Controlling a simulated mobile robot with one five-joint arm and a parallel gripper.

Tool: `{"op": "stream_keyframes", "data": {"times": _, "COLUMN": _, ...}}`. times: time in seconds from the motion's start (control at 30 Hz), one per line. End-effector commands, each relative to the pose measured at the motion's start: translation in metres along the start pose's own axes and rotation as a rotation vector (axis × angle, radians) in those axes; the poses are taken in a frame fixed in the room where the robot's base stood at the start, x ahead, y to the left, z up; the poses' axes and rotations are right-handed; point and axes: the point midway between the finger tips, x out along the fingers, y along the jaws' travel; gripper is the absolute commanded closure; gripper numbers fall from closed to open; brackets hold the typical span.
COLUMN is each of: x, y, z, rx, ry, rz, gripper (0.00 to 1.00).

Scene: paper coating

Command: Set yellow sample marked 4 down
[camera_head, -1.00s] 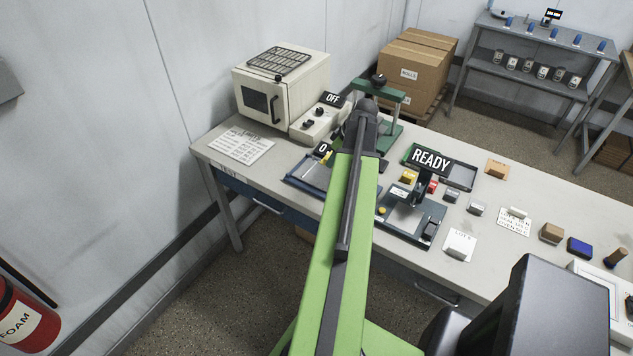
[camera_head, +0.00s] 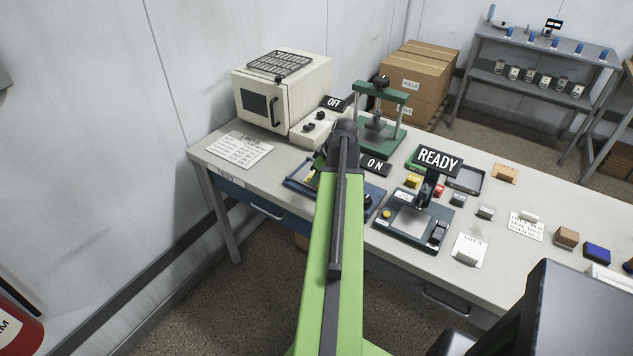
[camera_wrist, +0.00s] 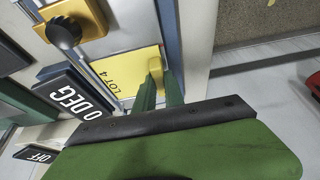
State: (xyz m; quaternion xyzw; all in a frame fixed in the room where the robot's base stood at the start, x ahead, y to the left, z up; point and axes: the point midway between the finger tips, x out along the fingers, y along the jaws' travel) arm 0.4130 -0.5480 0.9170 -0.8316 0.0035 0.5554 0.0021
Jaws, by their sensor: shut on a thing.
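The yellow sample (camera_wrist: 125,78), a flat card with "LOT 4" on it, shows in the wrist view with a small raised yellow tab (camera_wrist: 155,68) at its right edge. My gripper (camera_wrist: 161,84) has its green fingers shut on that tab. The sample is over or on a pale surface between blue edges; I cannot tell whether it touches. In the head view my arm hides most of the gripper, above the blue-framed device (camera_head: 297,184) at the table's left part.
A "0 DEG" sign (camera_wrist: 74,92) and a yellow block (camera_wrist: 87,15) with a dark knob are close to the sample. The white oven (camera_head: 258,100), green press (camera_head: 382,118) and "READY" device (camera_head: 405,222) surround the arm. Small blocks stand farther right.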

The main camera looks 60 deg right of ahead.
Motion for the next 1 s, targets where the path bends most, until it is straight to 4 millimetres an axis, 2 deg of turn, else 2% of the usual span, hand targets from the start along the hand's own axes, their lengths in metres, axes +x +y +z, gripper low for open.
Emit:
{"op": "stream_keyframes", "data": {"times": 0.1, "x": 0.004, "y": 0.000, "z": 0.002, "rx": 0.000, "ry": 0.000, "rz": 0.000, "gripper": 1.00}}
{"op": "stream_keyframes", "data": {"times": 0.13, "x": 0.004, "y": 0.000, "z": 0.001, "rx": 0.000, "ry": 0.000, "rz": 0.000, "gripper": 0.85}}
{"op": "stream_keyframes", "data": {"times": 0.3, "x": 0.003, "y": 0.000, "z": 0.001, "rx": -0.001, "ry": 0.000, "rz": 0.000, "gripper": 0.65}}
{"op": "stream_keyframes", "data": {"times": 0.7, "x": -0.004, "y": -0.001, "z": -0.002, "rx": -0.001, "ry": 0.000, "rz": 0.000, "gripper": 0.65}}
{"op": "stream_keyframes", "data": {"times": 0.87, "x": -0.027, "y": -0.001, "z": -0.004, "rx": -0.001, "ry": 0.000, "rz": 0.000, "gripper": 0.65}}
{"op": "stream_keyframes", "data": {"times": 1.0, "x": -0.059, "y": -0.001, "z": -0.005, "rx": 0.001, "ry": 0.000, "rz": 0.000, "gripper": 0.65}}
